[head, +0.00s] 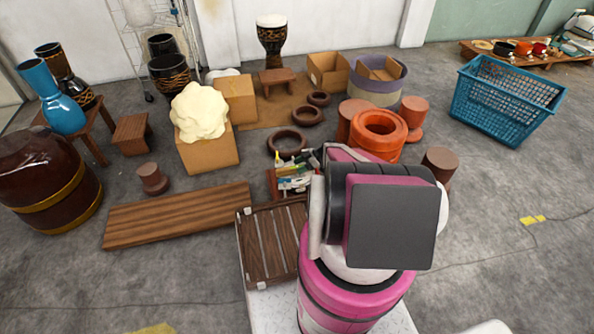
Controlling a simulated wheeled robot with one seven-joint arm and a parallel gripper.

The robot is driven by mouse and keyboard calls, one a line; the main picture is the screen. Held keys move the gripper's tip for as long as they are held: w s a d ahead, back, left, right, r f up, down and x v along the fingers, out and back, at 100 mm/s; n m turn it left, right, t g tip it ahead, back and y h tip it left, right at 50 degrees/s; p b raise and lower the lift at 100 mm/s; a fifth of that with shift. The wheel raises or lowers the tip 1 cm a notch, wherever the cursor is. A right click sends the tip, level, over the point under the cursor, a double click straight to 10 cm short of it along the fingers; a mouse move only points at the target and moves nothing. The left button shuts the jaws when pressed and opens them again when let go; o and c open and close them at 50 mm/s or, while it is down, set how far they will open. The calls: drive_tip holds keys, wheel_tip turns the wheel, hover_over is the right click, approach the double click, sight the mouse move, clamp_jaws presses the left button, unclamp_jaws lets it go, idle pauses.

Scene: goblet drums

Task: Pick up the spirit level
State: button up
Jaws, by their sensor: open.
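A small cluster of tools (294,183) in white, green, yellow and red lies near the middle of the head view, just left of my arm. I cannot tell for certain which piece, if any, is the spirit level. The pieces overlap and are small. My pink, white and dark grey arm rises in front and covers the right side of this cluster. My gripper is hidden behind the arm, so its fingertips and their distance from the tools do not show.
A slatted wooden crate top (272,243) and a long plank (178,215) lie left of my arm. Orange rings (379,128) stand behind it. Brown rings (287,141) lie beyond the tools. A blue basket (506,98) stands right. Floor at front right is mostly clear.

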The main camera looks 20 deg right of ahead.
clamp_jaws()
